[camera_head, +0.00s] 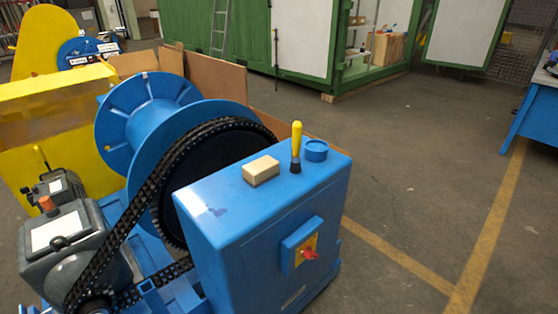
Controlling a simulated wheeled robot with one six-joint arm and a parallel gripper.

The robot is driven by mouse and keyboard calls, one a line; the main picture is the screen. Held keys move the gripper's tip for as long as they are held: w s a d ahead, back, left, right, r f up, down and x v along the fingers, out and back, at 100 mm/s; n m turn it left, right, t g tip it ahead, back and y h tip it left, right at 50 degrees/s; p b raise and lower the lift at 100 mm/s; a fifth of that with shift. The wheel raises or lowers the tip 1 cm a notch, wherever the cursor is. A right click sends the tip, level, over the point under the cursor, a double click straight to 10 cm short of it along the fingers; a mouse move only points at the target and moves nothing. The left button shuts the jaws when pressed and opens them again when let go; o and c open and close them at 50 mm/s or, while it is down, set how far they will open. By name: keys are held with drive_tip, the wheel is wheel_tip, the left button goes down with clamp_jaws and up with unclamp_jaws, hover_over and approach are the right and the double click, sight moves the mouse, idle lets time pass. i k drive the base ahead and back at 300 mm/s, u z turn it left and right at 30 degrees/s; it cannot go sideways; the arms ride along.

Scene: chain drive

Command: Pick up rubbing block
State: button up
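The rubbing block (261,170) looks like a small tan, box-shaped block. It lies flat on top of the blue machine housing (262,209). A yellow-handled tool with a dark lower end (296,147) stands upright on the housing, just right of the block. A small round blue cap or tin (316,150) sits right of that tool. The block's top and near sides show clearly, and nothing covers it. My gripper is not in this view.
A black chain (142,187) runs around the large wheel beside a blue drum (150,110), left of the housing. A grey motor (75,246) is at lower left. A red knob (309,254) sticks out from the housing's front. Open floor (420,170) lies to the right.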

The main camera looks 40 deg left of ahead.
sight(257, 173)
drive_tip(key=u, duration=0.25)
drive_tip(key=i, duration=0.7)
drive_tip(key=u, duration=1.1)
drive_tip(key=i, duration=0.65)
drive_tip(key=u, duration=0.6)
